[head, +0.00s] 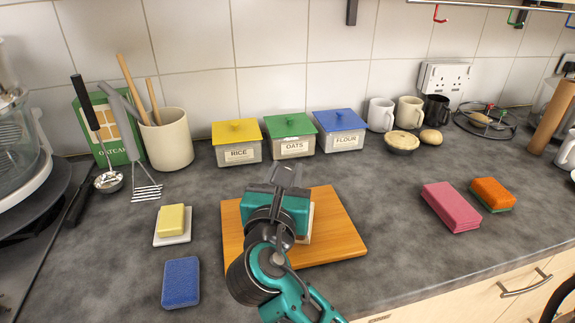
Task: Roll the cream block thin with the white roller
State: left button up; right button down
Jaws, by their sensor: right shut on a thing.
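A pale cream piece (308,222) shows on the wooden board (340,232), just right of my right gripper. Only its edge is visible, so I cannot tell whether it is the cream block or part of the white roller. My right gripper (279,207) is over the middle of the board, its arm coming from the bottom. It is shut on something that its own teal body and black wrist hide. The white roller is not clearly visible elsewhere. My left gripper is not in view.
Left of the board are a yellow block on a white dish (186,239) and a blue sponge (181,282). Pink (451,206) and orange (492,192) sponges lie right. Rice (237,143), oats (290,137) and flour (339,131) boxes stand behind. Grey counter is clear between board and pink sponge.

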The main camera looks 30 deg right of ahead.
jog(key=shift+s+a, duration=0.3)
jog(key=shift+s, duration=0.05)
jog(key=shift+x, duration=3.65)
jog(key=shift+f+p+v, duration=0.15)
jog(key=shift+v, duration=1.15)
jog(key=shift+f+p+v, duration=0.1)
jog(key=shift+p+v, duration=0.05)
jog(key=shift+v, duration=2.2)
jog(key=shift+x, duration=3.65)
jog(key=shift+v, duration=3.6)
jog(key=shift+x, duration=3.65)
jog(key=shift+v, duration=2.5)
